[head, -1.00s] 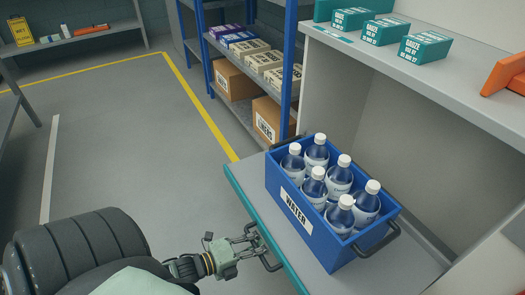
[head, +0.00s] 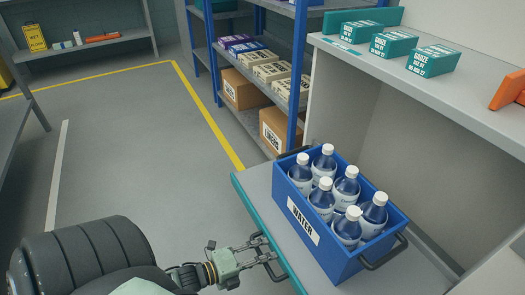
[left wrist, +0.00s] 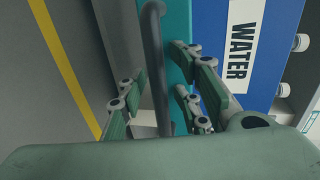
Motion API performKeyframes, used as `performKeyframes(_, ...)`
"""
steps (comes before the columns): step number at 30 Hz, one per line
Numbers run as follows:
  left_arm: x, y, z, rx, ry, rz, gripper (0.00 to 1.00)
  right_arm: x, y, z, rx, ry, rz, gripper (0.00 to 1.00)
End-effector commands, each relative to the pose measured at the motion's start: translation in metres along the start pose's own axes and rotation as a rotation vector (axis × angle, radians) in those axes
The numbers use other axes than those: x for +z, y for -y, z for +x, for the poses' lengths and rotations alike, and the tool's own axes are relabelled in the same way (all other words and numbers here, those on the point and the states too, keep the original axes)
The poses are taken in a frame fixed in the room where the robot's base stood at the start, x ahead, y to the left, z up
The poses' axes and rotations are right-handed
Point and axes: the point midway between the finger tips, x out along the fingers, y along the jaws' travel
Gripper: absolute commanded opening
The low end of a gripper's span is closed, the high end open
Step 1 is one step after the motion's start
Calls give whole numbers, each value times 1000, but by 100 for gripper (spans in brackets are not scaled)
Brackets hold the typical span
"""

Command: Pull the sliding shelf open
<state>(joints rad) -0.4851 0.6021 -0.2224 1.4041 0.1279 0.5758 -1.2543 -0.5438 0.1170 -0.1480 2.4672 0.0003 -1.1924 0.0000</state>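The sliding shelf (head: 262,191) is a grey board with a teal front edge, standing out of the white cabinet. A blue crate (head: 339,262) labelled WATER, holding several capped bottles, stands on it. A dark bar handle (head: 272,268) is on the shelf's front edge. My left gripper (head: 266,250) is at this handle. In the left wrist view the handle (left wrist: 154,50) runs between the spread fingers of the gripper (left wrist: 157,78), with gaps visible beside it. The teal edge (left wrist: 180,20) and crate (left wrist: 265,60) are just beyond. My right gripper is not in view.
The white cabinet (head: 440,105) bears teal gauze boxes (head: 394,43) and an orange object (head: 508,90) on top. A blue-posted rack (head: 299,85) with cartons stands behind the shelf. The grey floor (head: 150,150) in front is clear, with a yellow line (head: 205,110).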

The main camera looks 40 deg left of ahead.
Motion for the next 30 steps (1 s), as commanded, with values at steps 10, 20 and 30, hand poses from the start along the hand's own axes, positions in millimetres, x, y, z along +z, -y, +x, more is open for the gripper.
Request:
performKeyframes(10,-1,-2,-46,4,1,-2,31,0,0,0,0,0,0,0)
performKeyframes(20,0,-1,-107,2,2,-2,31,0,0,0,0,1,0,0)
performKeyframes(30,0,0,-122,-1,1,0,31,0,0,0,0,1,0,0)
